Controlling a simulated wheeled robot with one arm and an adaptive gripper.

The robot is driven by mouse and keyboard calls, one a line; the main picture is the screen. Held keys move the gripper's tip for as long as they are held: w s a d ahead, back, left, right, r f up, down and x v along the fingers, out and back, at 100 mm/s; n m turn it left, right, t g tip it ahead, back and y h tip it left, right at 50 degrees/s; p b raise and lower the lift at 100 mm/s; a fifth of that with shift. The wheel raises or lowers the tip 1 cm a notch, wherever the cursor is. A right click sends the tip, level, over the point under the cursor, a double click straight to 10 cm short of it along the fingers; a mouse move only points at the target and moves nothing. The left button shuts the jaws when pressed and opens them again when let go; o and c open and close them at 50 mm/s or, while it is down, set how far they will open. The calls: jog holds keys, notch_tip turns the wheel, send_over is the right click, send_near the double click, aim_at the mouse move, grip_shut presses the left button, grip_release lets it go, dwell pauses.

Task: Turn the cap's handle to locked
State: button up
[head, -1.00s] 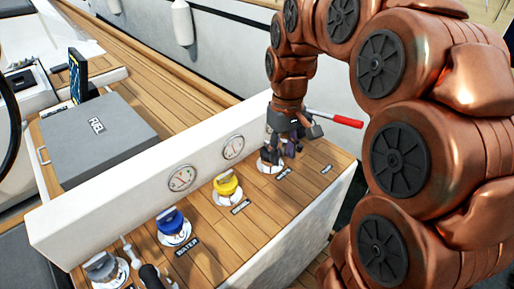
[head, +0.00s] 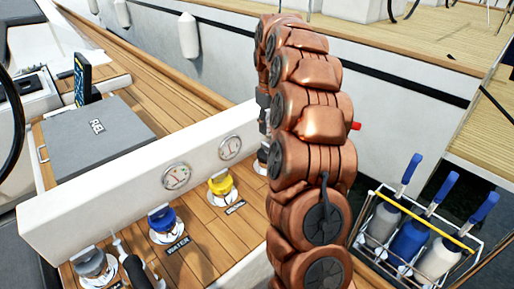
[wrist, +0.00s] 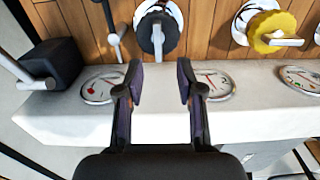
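A dark cap (wrist: 157,35) with a pale bar handle (wrist: 158,40) sits on a white flange in the wooden deck, at the top middle of the wrist view. The handle points down the picture, towards the white ledge. My gripper (wrist: 160,82) is open and empty, its two fingers apart, over the white ledge and below the cap in that view. The cap is not between the fingertips. In the head view my arm hides most of this cap and the gripper. A yellow cap (wrist: 268,32) with a pale handle is to its right; it also shows in the head view (head: 221,186).
The white ledge (wrist: 70,122) with round gauges runs beneath my fingers. A lever with a black block (wrist: 48,65) stands left of them. A blue cap (head: 162,218) and a grey cap (head: 94,263) are nearer.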

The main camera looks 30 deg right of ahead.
aim_at(268, 145)
jog(key=shift+w+d+f, duration=0.2)
jog(key=shift+f, duration=0.1)
jog(key=shift+f+p, duration=0.4)
jog(key=shift+f, duration=3.4)
grip_shut()
